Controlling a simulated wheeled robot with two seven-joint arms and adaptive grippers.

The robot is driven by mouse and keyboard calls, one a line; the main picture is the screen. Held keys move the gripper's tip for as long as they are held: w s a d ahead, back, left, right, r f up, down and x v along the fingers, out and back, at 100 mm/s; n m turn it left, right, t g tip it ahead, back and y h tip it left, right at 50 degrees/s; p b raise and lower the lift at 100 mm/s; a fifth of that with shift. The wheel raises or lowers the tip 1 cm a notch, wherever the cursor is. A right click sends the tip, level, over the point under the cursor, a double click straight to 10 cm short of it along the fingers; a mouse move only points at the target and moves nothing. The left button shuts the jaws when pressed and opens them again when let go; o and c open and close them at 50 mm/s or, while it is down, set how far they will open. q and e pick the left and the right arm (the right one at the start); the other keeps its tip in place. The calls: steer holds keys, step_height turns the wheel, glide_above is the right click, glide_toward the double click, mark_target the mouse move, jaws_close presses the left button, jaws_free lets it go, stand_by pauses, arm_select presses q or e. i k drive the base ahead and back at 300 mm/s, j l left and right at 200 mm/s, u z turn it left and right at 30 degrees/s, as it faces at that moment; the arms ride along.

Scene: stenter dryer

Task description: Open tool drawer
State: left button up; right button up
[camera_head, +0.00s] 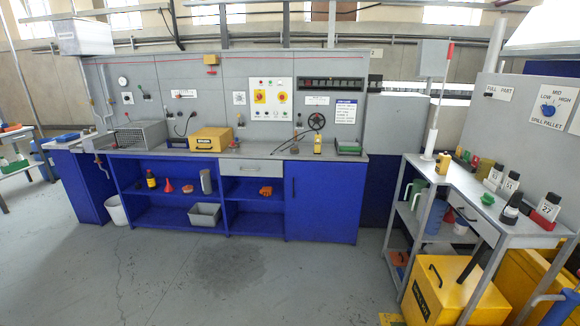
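A grey drawer (252,169) sits under the top of the blue workbench, left of a blue cabinet door (321,203). Its front is flush with the bench, so it looks shut, and a small dark handle shows on it. A second drawer front (471,217), pale with a dark handle, is under the top of the metal table at right. It also looks shut. I cannot tell which one is the tool drawer. Neither my left nor my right gripper is in view.
A yellow box (211,140) and a wire basket (140,134) stand on the workbench (262,156). A large yellow case (440,290) is under the right table. A white bin (117,211) stands at left. The grey floor (270,275) before the bench is clear.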

mark_target(267, 168)
steer(key=i, duration=1.6)
steer(key=i+l, duration=0.1)
steer(key=i, duration=0.9)
steer(key=i+l, duration=0.1)
steer(key=i, duration=0.9)
steer(key=i+j+u, duration=0.05)
